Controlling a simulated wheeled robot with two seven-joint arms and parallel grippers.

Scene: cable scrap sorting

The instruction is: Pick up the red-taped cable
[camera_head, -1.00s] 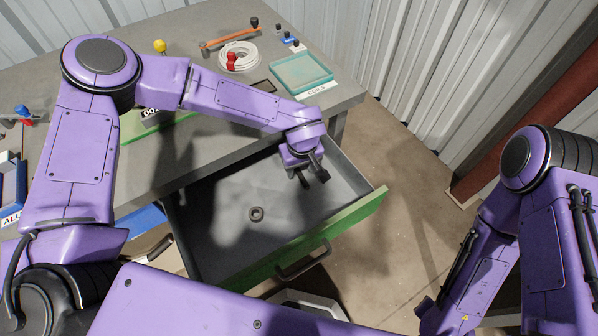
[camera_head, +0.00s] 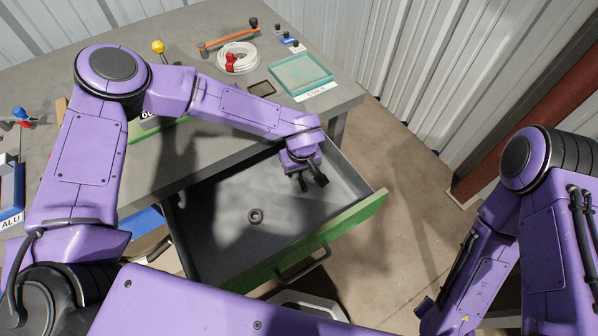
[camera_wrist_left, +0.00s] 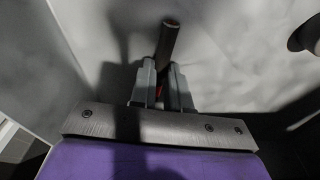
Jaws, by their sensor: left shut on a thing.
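My left gripper (camera_head: 313,182) is low in the open drawer, near its right end, pointing down. In the left wrist view its two grey fingers (camera_wrist_left: 162,88) are shut on a short dark cable (camera_wrist_left: 167,45) with a copper-coloured cut end. A small patch of red shows on the cable between the fingers, so it looks like the red-taped cable. Most of the tape is hidden by the fingers. In the head view the cable is hard to make out. I cannot tell whether it touches the drawer floor. My right gripper is out of view.
The grey drawer has a green front (camera_head: 350,220) and side walls around the gripper. A small dark ring (camera_head: 255,215) lies on its floor. On the table above are a white cable coil (camera_head: 248,55) with a red piece and a teal tray (camera_head: 302,76).

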